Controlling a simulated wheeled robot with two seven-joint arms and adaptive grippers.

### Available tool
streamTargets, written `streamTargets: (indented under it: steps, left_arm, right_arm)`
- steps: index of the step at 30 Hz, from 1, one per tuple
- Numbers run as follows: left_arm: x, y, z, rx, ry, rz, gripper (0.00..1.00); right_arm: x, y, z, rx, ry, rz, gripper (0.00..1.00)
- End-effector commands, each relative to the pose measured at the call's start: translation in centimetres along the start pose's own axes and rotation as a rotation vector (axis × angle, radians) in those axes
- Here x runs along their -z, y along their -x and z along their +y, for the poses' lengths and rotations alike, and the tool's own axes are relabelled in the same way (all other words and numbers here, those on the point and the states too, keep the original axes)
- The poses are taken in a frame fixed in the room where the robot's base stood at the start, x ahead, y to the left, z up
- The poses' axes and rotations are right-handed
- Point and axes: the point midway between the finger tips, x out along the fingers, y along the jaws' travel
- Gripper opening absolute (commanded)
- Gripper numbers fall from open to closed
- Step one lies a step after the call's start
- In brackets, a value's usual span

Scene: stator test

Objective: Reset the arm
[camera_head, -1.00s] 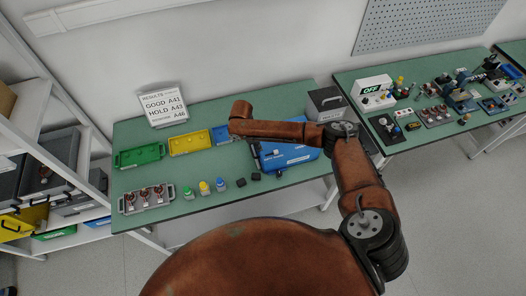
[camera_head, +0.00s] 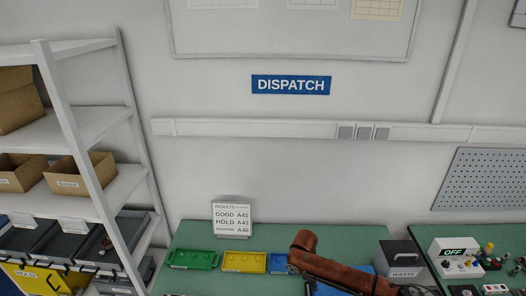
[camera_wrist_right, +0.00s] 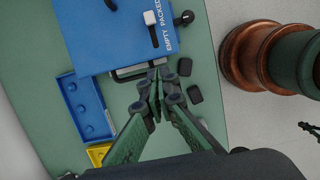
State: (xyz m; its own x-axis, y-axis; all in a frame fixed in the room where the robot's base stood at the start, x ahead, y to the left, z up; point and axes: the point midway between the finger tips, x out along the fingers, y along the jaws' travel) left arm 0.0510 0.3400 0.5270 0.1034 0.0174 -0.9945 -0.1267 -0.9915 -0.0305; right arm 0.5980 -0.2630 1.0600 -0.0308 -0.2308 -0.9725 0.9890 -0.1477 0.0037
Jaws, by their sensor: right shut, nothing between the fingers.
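My right arm (camera_head: 345,272), reddish brown, reaches over the green bench at the bottom of the head view. My right gripper (camera_wrist_right: 157,88) is shut and empty in the right wrist view. Its fingertips point toward the near edge of a blue case (camera_wrist_right: 125,35) marked "EMPTY PACKED", close to the case's handle. I cannot tell the height between them. In the head view the arm hides most of this case. My left gripper is not in view.
Green (camera_head: 192,260), yellow (camera_head: 244,262) and blue (camera_head: 279,263) trays line the bench beside a results sign (camera_head: 232,219). A grey waste box (camera_head: 402,258) stands right of the arm. Small black blocks (camera_wrist_right: 190,82) lie by the gripper. A shelf (camera_head: 85,135) stands left.

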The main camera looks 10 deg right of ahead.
Motion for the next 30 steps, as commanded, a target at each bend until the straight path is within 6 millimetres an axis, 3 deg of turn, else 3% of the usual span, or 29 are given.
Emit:
streamTargets:
  steps: [5,9,12,16,20,23,30]
  left_arm:
    - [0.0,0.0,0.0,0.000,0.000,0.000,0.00]
    - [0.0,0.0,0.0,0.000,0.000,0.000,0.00]
    - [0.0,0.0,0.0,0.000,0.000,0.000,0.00]
    - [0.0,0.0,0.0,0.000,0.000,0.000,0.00]
    - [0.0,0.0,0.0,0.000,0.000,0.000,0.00]
    - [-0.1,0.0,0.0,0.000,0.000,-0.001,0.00]
    - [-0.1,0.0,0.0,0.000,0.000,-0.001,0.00]
  right_arm:
    - [4.5,-3.2,-4.5,0.010,0.002,0.091,0.00]
    - [8.9,-5.2,-9.4,0.009,-0.053,0.222,0.00]
    - [10.9,-5.9,-12.5,0.008,-0.131,0.316,0.00]
    - [11.8,-6.1,-15.8,0.005,-0.274,0.427,0.00]
    - [10.6,-6.3,-18.4,0.001,-0.463,0.510,0.00]
    - [8.3,-6.5,-20.3,-0.007,-0.633,0.551,0.00]
    - [0.1,-7.7,-24.8,-0.045,-1.011,0.546,0.00]
